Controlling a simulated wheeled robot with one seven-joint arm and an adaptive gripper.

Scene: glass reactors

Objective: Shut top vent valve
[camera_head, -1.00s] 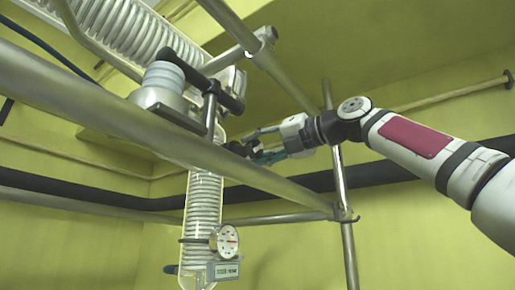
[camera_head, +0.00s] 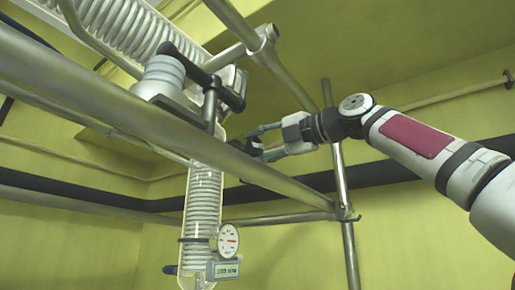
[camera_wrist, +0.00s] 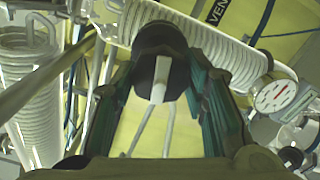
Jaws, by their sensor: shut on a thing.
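The vent valve shows in the wrist view as a round black knob (camera_wrist: 146,72) with a pale bar across its face. My gripper (camera_wrist: 163,70) has its teal fingers on either side of the knob and is shut on it. In the head view my gripper (camera_head: 252,145) reaches in from the right to dark valve parts beside the glass column (camera_head: 204,200). The knob there is small and partly hidden by the fingers and a metal rail, so the handle's angle is unclear.
A thick metal rail (camera_head: 100,92) crosses in front of the column. An upright pole (camera_head: 343,185) stands behind my wrist. A dial gauge (camera_head: 228,239) hangs on the column below; it shows in the wrist view (camera_wrist: 275,97) at right.

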